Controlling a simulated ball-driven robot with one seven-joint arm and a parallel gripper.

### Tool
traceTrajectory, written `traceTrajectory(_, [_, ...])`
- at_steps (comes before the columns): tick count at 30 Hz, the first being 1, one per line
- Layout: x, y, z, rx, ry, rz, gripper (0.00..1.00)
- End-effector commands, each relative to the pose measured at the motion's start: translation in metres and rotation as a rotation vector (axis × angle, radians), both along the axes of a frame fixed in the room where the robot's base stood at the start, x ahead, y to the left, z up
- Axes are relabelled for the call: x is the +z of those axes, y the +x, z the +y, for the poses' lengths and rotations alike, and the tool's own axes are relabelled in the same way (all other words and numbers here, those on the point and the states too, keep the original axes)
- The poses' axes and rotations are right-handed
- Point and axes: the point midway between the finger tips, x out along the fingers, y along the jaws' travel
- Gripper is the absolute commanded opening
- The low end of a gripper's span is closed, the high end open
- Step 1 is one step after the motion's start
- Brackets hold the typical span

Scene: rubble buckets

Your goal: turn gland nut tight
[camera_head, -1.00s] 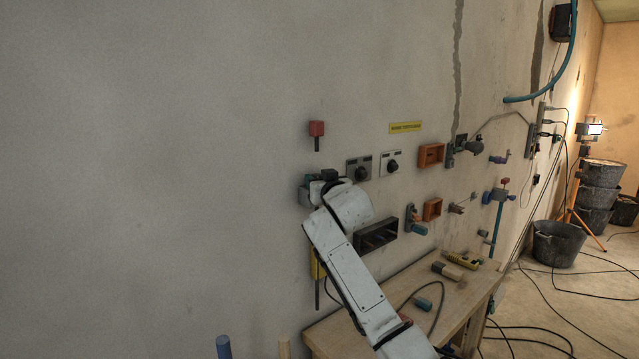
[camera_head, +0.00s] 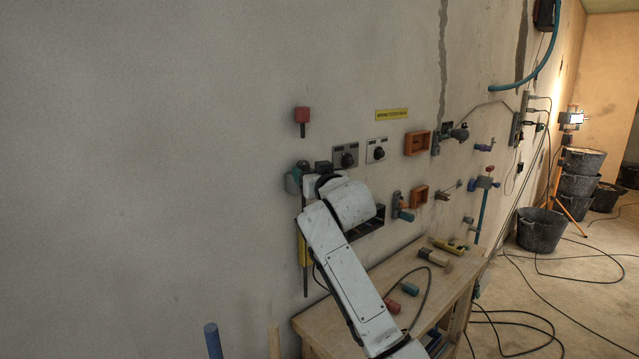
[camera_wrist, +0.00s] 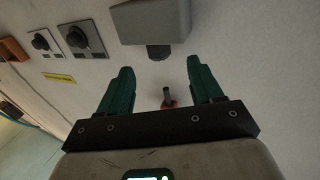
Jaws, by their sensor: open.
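In the wrist view a grey box (camera_wrist: 152,20) is fixed to the wall, with a short dark round gland nut (camera_wrist: 158,53) sticking out of its near edge. My gripper (camera_wrist: 160,65) is open, its two green fingers spread and pointing at the box. The nut lies roughly midway between the fingertip lines, just about level with the tips; I cannot tell the depth or any contact. Nothing is held. In the head view my gripper (camera_head: 298,174) is at the wall, and my arm mostly hides the box and the nut.
A red block on a dark stem (camera_head: 302,115) is on the wall above my gripper; it shows partly between the fingers in the wrist view (camera_wrist: 168,103). Two knob switches (camera_head: 345,155) are to the right. A wooden bench (camera_head: 330,321) with loose parts stands below. The wall at left is bare.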

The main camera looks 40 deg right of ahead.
Motion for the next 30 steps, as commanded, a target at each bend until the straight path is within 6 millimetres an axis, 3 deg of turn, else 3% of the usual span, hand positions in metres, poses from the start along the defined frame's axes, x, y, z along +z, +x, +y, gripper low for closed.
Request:
traceTrajectory(6, [-0.002, -0.031, 0.011, 0.0, 0.001, -0.003, 0.65])
traceTrajectory(12, [-0.001, -0.048, 0.017, 0.0, 0.002, -0.002, 0.65])
traceTrajectory(30, [0.0, -0.052, 0.019, 0.0, 0.0, -0.001, 0.65])
